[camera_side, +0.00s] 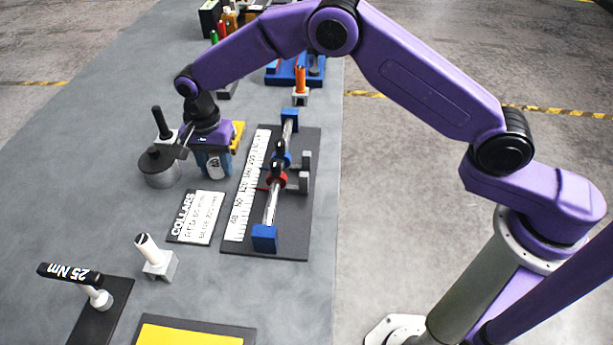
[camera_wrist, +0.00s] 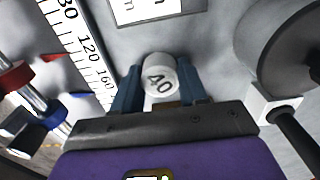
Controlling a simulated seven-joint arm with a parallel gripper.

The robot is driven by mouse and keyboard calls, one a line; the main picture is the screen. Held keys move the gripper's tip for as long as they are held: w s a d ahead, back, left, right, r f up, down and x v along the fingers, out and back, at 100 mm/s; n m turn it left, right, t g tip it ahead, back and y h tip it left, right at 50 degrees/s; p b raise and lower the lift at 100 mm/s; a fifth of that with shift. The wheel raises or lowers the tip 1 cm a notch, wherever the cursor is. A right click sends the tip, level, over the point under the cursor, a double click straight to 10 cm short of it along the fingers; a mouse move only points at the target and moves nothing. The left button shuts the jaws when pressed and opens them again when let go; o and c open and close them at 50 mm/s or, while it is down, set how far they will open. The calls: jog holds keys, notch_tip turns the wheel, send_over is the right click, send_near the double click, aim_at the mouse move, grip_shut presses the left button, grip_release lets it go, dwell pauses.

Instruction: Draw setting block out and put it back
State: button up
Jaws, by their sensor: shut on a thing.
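A pale grey, round-fronted block marked 40 (camera_wrist: 160,82), apparently the setting block, sits between the blue fingers of my gripper (camera_wrist: 159,90) in the wrist view. The fingers are shut on its sides. In the side view my gripper (camera_side: 213,163) points down low over the grey table, left of the scale board. There the block is mostly hidden by the fingers, and I cannot tell whether it touches the table. A steel rod (camera_side: 271,207) with blue end supports carries a red collar (camera_side: 277,180) and a blue collar beside the white scale (camera_side: 247,190).
A grey round casting (camera_side: 160,169) stands close left of my gripper, with a black-handled tool (camera_side: 161,122) behind it. The COLLARS card (camera_side: 196,217) lies in front. A white-handled piece (camera_side: 154,256), a 25 Nm wrench (camera_side: 72,273) and a yellow pad (camera_side: 188,335) are nearer the camera.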

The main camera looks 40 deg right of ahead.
jog(key=shift+f, duration=0.2)
dwell(0.4)
jog(key=o, duration=1)
jog(key=shift+c, duration=0.2)
jog(key=shift+r, duration=3.95)
jog(key=shift+s, duration=0.1)
